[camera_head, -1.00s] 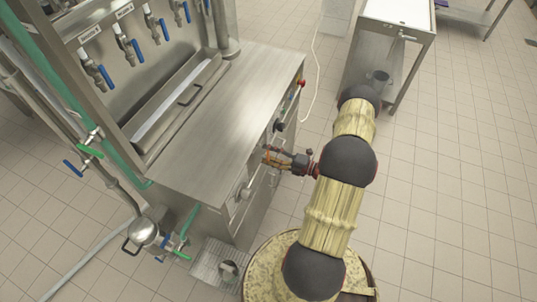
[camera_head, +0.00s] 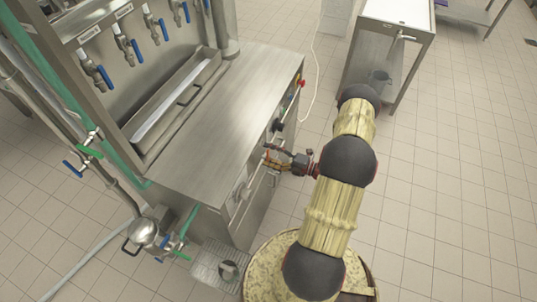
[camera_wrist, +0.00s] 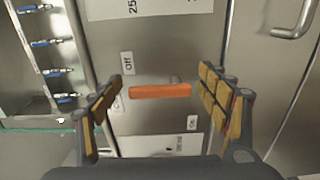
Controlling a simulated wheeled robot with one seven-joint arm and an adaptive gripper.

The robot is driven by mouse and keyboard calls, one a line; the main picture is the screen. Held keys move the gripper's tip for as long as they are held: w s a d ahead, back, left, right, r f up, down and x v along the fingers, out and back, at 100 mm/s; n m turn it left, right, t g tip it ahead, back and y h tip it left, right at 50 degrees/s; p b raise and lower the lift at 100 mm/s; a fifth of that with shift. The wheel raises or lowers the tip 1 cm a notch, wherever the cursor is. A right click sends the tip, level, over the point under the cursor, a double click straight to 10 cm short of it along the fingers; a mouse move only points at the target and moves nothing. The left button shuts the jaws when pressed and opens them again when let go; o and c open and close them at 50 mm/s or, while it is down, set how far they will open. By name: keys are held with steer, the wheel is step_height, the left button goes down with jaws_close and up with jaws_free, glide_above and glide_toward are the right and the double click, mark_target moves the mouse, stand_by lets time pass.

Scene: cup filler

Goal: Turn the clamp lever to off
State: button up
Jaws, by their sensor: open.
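An orange lever (camera_wrist: 160,91) lies across the middle of the wrist view on a steel panel, its bar roughly horizontal in the picture. An "Off" label (camera_wrist: 127,62) sits above its left end. An "On" label (camera_wrist: 192,123) sits below its right end. My gripper (camera_wrist: 158,83) is open, with one finger on each side of the lever and a gap to each end. I cannot tell how far the fingertips are from the panel. In the head view my gripper (camera_head: 273,157) is at the front face of the steel cabinet (camera_head: 215,125); the lever is hard to make out there.
Another label (camera_wrist: 117,103) beside the left finger is partly hidden. A curved metal handle (camera_wrist: 296,22) is at the wrist view's upper right. Several blue-handled taps (camera_head: 127,42) line the machine's back. A steel table (camera_head: 385,55) stands behind my arm; tiled floor lies clear at right.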

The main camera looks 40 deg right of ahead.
steer(key=v, duration=1.2)
stand_by(0.3)
